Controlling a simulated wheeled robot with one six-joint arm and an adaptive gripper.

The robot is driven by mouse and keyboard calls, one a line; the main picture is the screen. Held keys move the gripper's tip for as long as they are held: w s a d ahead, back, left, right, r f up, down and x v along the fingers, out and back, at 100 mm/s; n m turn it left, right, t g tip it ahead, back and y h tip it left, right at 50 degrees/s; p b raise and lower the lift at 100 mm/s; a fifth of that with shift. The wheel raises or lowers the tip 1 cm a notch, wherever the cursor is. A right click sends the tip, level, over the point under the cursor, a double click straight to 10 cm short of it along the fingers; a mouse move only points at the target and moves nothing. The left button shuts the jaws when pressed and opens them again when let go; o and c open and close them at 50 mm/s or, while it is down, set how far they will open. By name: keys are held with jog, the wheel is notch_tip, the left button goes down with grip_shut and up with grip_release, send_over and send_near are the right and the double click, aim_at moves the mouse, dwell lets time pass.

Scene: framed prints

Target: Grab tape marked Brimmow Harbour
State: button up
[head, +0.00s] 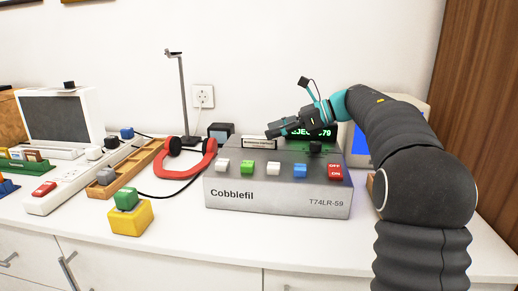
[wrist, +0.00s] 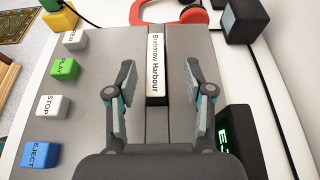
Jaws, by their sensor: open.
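The tape (wrist: 157,66), with a white label reading Brimmow Harbour, sits in a slot in the top of the grey Cobblefil machine (wrist: 95,82). In the head view the tape (head: 259,143) stands at the back of the machine's top (head: 240,197), left of the green display. My gripper (wrist: 158,100) is open and empty above the machine, its two fingers on either side of the slot line, near the tape's lower end in the wrist view. In the head view my gripper (head: 270,131) is just above the tape's right end. I cannot tell whether it touches.
The machine's front has coloured buttons, including a blue EJECT button (head: 300,171) and a red OFF/ON button (head: 335,172). A green display (head: 322,132) stands behind my gripper. Red headphones (head: 190,165) lie left of the machine. A yellow block (head: 131,218) is at the front left.

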aim_at(255, 137)
jog(key=shift+s+x, duration=0.15)
jog(key=shift+x, duration=1.55)
jog(key=shift+s+x, duration=0.15)
jog(key=shift+x, duration=1.55)
grip_shut()
